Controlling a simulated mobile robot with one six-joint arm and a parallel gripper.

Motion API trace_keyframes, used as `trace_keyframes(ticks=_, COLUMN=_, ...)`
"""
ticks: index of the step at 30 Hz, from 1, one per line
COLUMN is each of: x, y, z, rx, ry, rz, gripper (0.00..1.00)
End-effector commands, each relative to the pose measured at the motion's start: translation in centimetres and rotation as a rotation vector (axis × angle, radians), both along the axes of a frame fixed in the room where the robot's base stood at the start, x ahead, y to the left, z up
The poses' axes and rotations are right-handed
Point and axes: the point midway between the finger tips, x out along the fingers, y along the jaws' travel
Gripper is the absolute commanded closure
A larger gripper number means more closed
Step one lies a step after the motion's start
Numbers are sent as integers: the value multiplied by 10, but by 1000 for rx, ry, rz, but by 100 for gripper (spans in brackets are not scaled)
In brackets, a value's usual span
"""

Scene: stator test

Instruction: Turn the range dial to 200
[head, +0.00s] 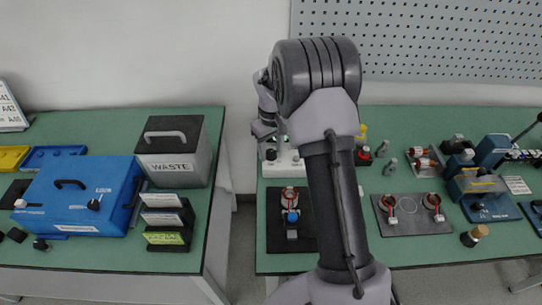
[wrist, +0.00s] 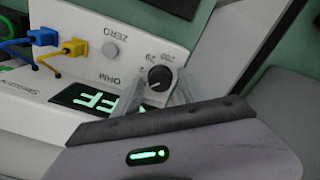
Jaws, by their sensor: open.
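The white meter (wrist: 105,55) fills the left and middle of the wrist view, tilted. Its black range dial (wrist: 159,78) has small marks around it that look like 2, 20 and 200; I cannot tell surely which one its pointer faces. My gripper (wrist: 156,92) is open, with its pale, see-through fingers at either side of the dial; contact is unclear. The display (wrist: 88,97) glows with green characters, partly hidden by my gripper body. In the head view the meter (head: 290,163) stands on the right bench, and my gripper (head: 264,130) is above it, partly behind my arm.
Blue (wrist: 43,37) and yellow (wrist: 76,47) plugs with cables stand in the meter beside a grey ZERO button (wrist: 111,51). A dark mat (head: 277,240) with a stator lies in front. A waste bin (head: 172,165) stands on the left bench, across a gap.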

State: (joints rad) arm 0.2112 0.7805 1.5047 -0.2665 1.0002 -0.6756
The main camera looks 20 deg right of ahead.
Motion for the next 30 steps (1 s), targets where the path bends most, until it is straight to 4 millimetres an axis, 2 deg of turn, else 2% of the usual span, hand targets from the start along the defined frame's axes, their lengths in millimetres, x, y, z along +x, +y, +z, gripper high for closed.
trace_keyframes(ticks=4, x=0, y=0, z=1, rx=0, ry=0, rz=0, gripper=53)
trace_keyframes(ticks=9, x=0, y=0, z=2, rx=0, ry=0, rz=0, gripper=86)
trace_keyframes(ticks=11, x=0, y=0, z=2, rx=0, ry=0, rz=0, gripper=96)
trace_keyframes(ticks=15, x=0, y=0, z=1, rx=0, ry=0, rz=-40, gripper=96)
trace_keyframes(ticks=17, x=0, y=0, z=-1, rx=0, ry=-1, rz=-168, gripper=96)
trace_keyframes(ticks=24, x=0, y=0, z=-3, rx=0, ry=-3, rz=-915, gripper=96)
trace_keyframes(ticks=27, x=0, y=0, z=-2, rx=0, ry=-2, rz=-1119, gripper=96)
trace_keyframes(ticks=30, x=0, y=0, z=1, rx=0, ry=-1, rz=-1190, gripper=96)
